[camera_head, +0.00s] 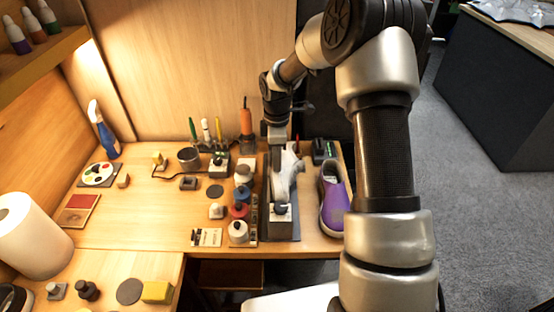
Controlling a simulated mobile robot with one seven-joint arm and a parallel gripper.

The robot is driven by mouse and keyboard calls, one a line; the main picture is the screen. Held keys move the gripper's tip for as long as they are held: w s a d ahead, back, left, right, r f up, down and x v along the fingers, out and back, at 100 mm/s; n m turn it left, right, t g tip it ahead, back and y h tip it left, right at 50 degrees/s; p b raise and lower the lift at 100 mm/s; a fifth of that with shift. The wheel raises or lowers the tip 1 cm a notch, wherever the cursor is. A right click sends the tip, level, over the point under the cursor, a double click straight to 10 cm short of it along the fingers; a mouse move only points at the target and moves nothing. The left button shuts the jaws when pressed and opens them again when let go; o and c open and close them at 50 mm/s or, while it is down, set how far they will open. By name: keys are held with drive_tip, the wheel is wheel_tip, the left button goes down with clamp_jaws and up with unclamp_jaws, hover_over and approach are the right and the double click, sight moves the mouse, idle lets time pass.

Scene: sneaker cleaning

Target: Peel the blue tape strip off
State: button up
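A white and grey sneaker (286,172) sits on a dark stand (267,208) near the right end of the workbench. A small blue-grey patch (281,208) shows at its near end, but I cannot tell whether it is the blue tape strip. No other strip of tape can be made out. My gripper (278,148) points down at the far end of the sneaker. Its fingers are small and partly merged with the shoe, so I cannot tell whether they touch it, hold anything or are open.
A purple shoe (334,200) stands right of the stand. Several jars, including a red one (239,210), stand close on its left. A spray bottle (104,131) and paper roll (33,234) are farther left. The bench's left middle has clear wood.

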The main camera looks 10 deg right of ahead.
clamp_jaws()
drive_tip(key=shift+w+d+r+p, duration=0.1)
drive_tip(key=shift+d+r+p, duration=0.1)
drive_tip(key=shift+r+p, duration=0.7)
drive_tip(key=shift+d+r+p, duration=0.15)
drive_tip(key=shift+r+p, duration=0.45)
drive_tip(key=shift+r, duration=0.5)
idle(0.4)
drive_tip(key=shift+r+p, duration=1.45)
drive_tip(key=shift+r, duration=0.6)
